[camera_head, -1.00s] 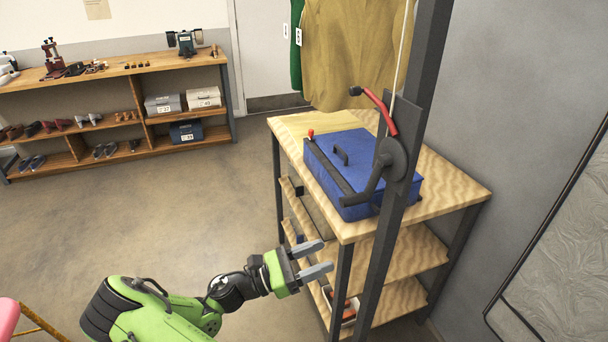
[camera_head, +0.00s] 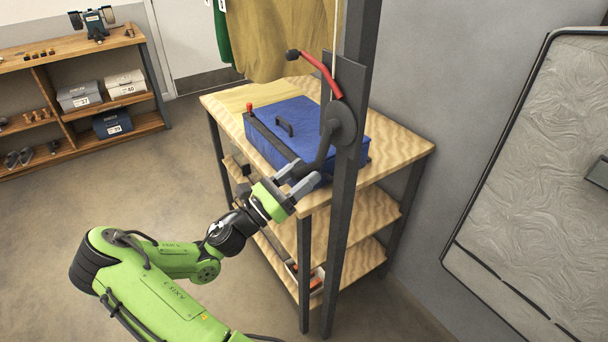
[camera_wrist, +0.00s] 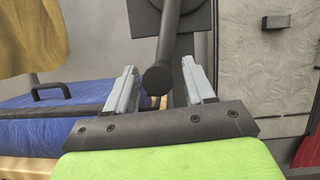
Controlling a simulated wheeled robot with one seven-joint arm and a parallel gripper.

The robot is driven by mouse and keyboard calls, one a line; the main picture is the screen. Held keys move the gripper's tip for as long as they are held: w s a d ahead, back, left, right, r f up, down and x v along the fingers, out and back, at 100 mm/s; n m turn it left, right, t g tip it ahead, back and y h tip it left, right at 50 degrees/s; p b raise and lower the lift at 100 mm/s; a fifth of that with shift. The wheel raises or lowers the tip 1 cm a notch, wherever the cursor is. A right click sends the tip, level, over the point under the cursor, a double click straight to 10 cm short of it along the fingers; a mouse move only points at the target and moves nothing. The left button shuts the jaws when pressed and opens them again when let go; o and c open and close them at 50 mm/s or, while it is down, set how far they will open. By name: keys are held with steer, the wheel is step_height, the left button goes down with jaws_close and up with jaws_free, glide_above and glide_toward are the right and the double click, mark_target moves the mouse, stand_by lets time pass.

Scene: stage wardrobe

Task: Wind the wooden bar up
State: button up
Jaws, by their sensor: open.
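A winch with a round dark hub (camera_head: 341,116) is mounted on a dark upright post (camera_head: 349,200). A dark crank handle (camera_head: 322,158) slants down from the hub. A red lever (camera_head: 325,73) with a black knob rises from it to the upper left. A pale rope (camera_head: 336,25) runs upward. My gripper (camera_head: 297,178) is open at the handle's lower end. In the wrist view, the handle's round end (camera_wrist: 158,78) shows between the two fingers, with gaps at the sides. The wooden bar is not seen in these frames.
A blue case (camera_head: 295,130) lies on the wooden shelf unit (camera_head: 405,150) right behind the post. A framed grey panel (camera_head: 530,180) stands at right. Shelves with boxes (camera_head: 78,97) are at the back left. The floor (camera_head: 110,200) at left is clear.

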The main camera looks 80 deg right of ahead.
steer(key=shift+s+d+r, duration=0.25)
steer(key=shift+s+d, duration=0.1)
steer(key=shift+d, duration=0.05)
jaws_close()
steer(key=shift+w+d+r+m, duration=0.1)
steer(key=shift+w+r+m, duration=0.1)
steer(key=shift+m, duration=0.2)
